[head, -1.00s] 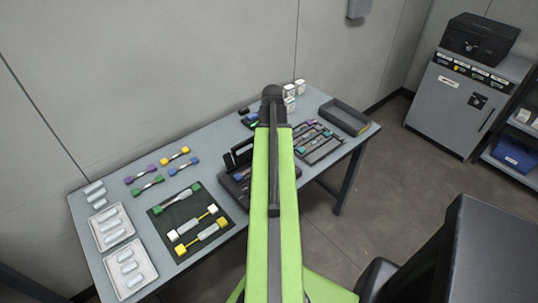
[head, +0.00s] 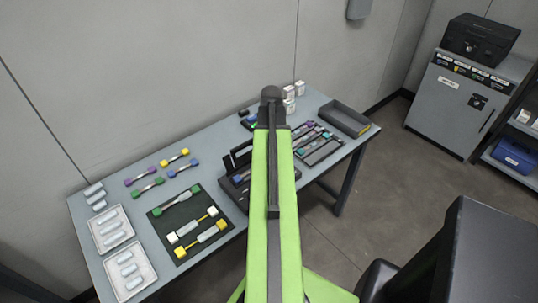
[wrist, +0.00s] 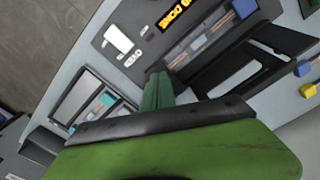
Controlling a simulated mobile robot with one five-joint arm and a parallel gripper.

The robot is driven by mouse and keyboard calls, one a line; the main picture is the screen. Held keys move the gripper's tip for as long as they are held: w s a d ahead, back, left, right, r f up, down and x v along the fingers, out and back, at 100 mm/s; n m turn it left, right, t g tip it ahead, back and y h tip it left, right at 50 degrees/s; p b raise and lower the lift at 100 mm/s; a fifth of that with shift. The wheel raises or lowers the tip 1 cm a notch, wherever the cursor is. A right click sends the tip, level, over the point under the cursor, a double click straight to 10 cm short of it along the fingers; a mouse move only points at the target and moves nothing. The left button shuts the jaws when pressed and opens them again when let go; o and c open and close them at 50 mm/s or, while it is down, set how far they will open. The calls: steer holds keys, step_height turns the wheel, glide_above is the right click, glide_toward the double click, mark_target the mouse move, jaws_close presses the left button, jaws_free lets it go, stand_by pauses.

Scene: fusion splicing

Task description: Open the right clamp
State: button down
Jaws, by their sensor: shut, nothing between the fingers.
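The dark fusion splicer (head: 232,193) sits on the table, partly hidden by my arm in the head view. A dark raised cover frame (wrist: 245,68) stands beside the groove. A blue block (wrist: 243,8) sits at the groove's far end. My gripper (wrist: 157,88) is shut and empty, its green fingertips close to the groove's near end. I cannot tell whether they touch. The right clamp is not clearly distinguishable near the fingertips.
A dark mat (head: 160,224) and white trays (head: 104,219) lie to the left. A grey cabinet (head: 452,110) stands back right, with open floor before it.

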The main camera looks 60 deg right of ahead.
steer(key=shift+w+p, duration=0.3)
steer(key=shift+w, duration=0.3)
steer(key=shift+d+r, duration=0.1)
steer(key=shift+d+r, duration=0.1)
steer(key=shift+w+d+r+p, duration=0.1)
steer(key=shift+w+r+p, duration=0.25)
steer(key=shift+r+p, duration=0.4)
step_height(320, 180, up, 8)
steer(key=w+d+p, duration=0.1)
steer(key=w+p, duration=0.1)
steer(key=p, duration=0.6)
steer(key=shift+w, duration=0.4)
steer(key=shift+f, duration=0.1)
